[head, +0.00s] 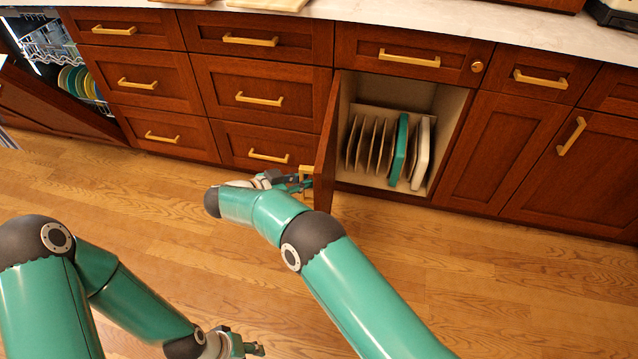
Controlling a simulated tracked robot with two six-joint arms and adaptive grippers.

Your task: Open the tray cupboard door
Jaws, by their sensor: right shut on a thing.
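The tray cupboard (362,90) stands open below the counter. Its wooden door (325,150) is hinged on the left and swung out toward me, seen nearly edge-on. My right gripper (298,183) is shut on the door's brass handle (306,170), on the door's outer face; my arm's wrist partly hides the fingers. Inside the cupboard, several thin upright boards (366,145), a teal tray (399,150) and a white tray (422,153) stand side by side. My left gripper (254,348) is low at the bottom edge, far from the door; its finger opening is unclear.
Closed drawers (250,95) with brass handles lie left of the cupboard, and closed cupboard doors (500,150) lie right. An open dishwasher (75,75) with dishes is at the far left. The wooden floor (480,290) in front is clear.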

